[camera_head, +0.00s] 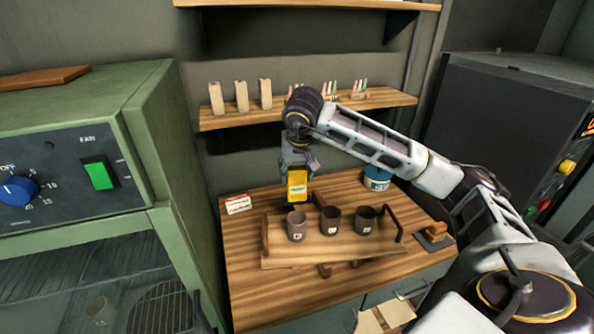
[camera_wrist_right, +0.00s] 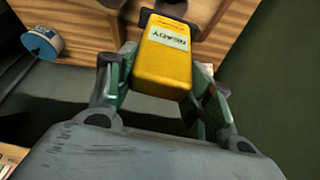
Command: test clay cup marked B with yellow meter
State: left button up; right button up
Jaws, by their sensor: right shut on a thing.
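My right gripper (camera_head: 297,168) is shut on the yellow meter (camera_head: 297,186) and holds it upright over the back of the wooden tray (camera_head: 290,257). In the wrist view, the fingers (camera_wrist_right: 163,78) grip both sides of the meter (camera_wrist_right: 165,65), whose pale screen reads READY. Three dark clay cups stand in a row on the tray: a left cup (camera_head: 297,227), a middle cup (camera_head: 331,221) and a right cup (camera_head: 365,220). Each has a small pale label, too small to read surely. The meter shows just above the left cup; its depth relation is unclear. My left gripper is out of view.
A red-and-white card (camera_head: 238,204) stands at the table's left, a blue tub (camera_head: 377,179) at the back right. A wooden block on a dark pad (camera_head: 435,237) lies right. A shelf (camera_head: 375,101) hangs behind; a green oven (camera_head: 150,130) stands left.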

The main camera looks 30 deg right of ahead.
aim_at(296, 190)
jog(key=shift+f, duration=0.15)
dwell(0.5)
jog(key=shift+f+b, duration=2.25)
jog(key=shift+f, duration=0.6)
jog(key=shift+f+b, duration=0.5)
jog(key=shift+f, duration=0.1)
dwell(1.5)
jog(key=shift+r, duration=0.15)
jog(key=shift+r+p, duration=2.3)
jog(key=shift+r, duration=1.15)
